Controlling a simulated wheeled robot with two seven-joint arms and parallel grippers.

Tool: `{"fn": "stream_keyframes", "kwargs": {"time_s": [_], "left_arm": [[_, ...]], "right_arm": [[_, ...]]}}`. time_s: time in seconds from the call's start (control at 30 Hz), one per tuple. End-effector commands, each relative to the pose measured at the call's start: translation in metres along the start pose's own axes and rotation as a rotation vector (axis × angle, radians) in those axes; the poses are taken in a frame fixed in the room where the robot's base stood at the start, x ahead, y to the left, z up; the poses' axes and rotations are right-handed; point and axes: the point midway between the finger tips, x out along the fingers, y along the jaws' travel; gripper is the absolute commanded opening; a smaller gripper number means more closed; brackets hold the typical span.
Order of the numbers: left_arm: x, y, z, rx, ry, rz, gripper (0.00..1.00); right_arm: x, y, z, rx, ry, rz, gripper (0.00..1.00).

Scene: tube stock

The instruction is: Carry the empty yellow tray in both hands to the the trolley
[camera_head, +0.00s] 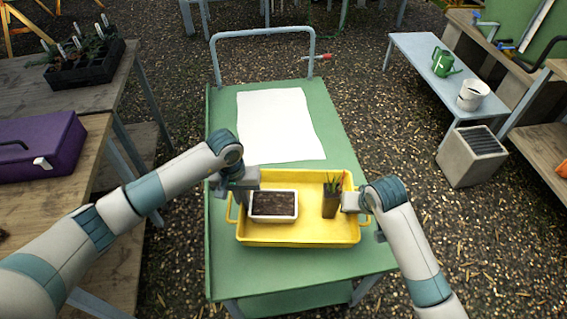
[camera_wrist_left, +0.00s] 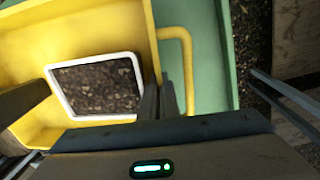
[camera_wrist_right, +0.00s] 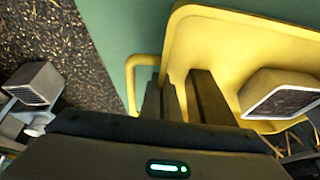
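The yellow tray (camera_head: 290,240) rests on the near half of the green trolley top (camera_head: 225,130). It is not empty: a white box of soil (camera_head: 273,218) stands in its left part and a dark pot with a green plant (camera_head: 330,205) in its right part. My left gripper (camera_wrist_left: 162,100) is at the tray's left side, its fingers close together at the wall beside the handle. My right gripper (camera_wrist_right: 162,100) is likewise at the right side, close to the dark pot (camera_wrist_right: 212,100). Both look shut on the tray's edge; the fingertips are partly hidden.
A white sheet (camera_head: 280,125) lies on the trolley's far half, before its blue-grey push bar (camera_head: 262,32). Wooden benches with a purple case (camera_head: 45,145) and a black plant tray (camera_head: 88,65) stand left.

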Motion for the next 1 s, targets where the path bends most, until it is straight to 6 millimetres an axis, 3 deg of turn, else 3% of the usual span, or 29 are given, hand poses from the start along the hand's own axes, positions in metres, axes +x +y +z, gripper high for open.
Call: {"fn": "stream_keyframes", "kwargs": {"time_s": [0.57, 1.0], "left_arm": [[0.004, -0.003, -0.001, -0.003, 0.001, -0.005, 0.0], [0.019, -0.004, -0.001, -0.003, 0.001, -0.005, 0.0]], "right_arm": [[0.003, 0.003, 0.001, 0.002, 0.001, 0.005, 0.0], [0.017, 0.004, 0.006, 0.002, 0.001, 0.005, 0.0]]}}
